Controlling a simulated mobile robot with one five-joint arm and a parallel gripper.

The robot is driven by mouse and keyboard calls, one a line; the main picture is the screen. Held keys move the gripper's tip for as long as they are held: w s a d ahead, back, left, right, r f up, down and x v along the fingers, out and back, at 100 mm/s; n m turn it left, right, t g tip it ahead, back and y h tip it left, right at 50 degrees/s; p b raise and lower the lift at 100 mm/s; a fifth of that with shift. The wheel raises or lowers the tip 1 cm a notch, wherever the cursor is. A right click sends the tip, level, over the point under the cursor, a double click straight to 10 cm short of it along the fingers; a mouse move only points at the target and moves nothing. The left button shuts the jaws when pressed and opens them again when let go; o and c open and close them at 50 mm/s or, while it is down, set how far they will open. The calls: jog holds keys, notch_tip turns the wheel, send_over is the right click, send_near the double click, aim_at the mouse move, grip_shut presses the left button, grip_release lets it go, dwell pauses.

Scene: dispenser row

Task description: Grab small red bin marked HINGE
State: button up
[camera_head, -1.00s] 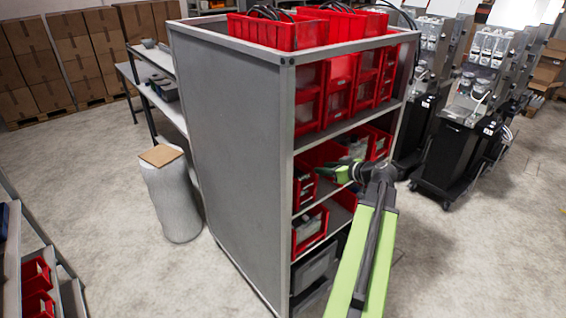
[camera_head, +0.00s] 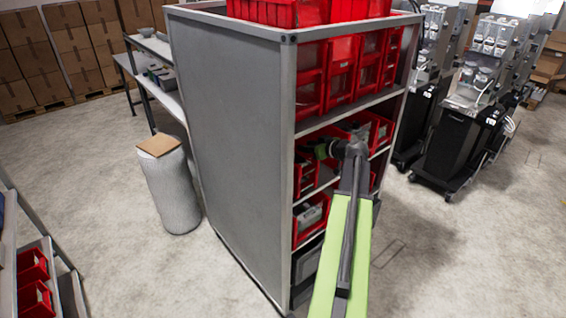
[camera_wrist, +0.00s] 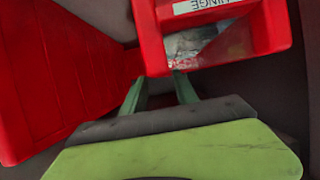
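The small red bin marked HINGE (camera_wrist: 149,38) is at the top of the wrist view, cut off by the frame edge. Its white label reads upside down, and bagged contents show inside. My gripper (camera_wrist: 160,82) has its two green fingers apart, with the tips close to the lower edge of this bin. I cannot tell whether they touch it. In the head view my gripper (camera_head: 321,149) reaches in at the middle shelf of the grey rack, among red bins. I cannot tell which of them is the HINGE one there.
A larger red bin wall (camera_wrist: 60,75) stands to the left in the wrist view. The grey rack (camera_head: 230,150) has a solid side panel and shelves above and below my arm. A white cylinder (camera_head: 170,190) stands left of the rack. Open floor lies to the right.

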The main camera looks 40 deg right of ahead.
jog(key=b+x, duration=0.1)
jog(key=x, duration=0.4)
jog(key=shift+w+a+r+b, duration=0.1)
jog(key=shift+w+a+b, duration=0.1)
jog(key=shift+b, duration=0.1)
jog(key=shift+s+r, duration=0.1)
grip_shut()
dwell(1.0)
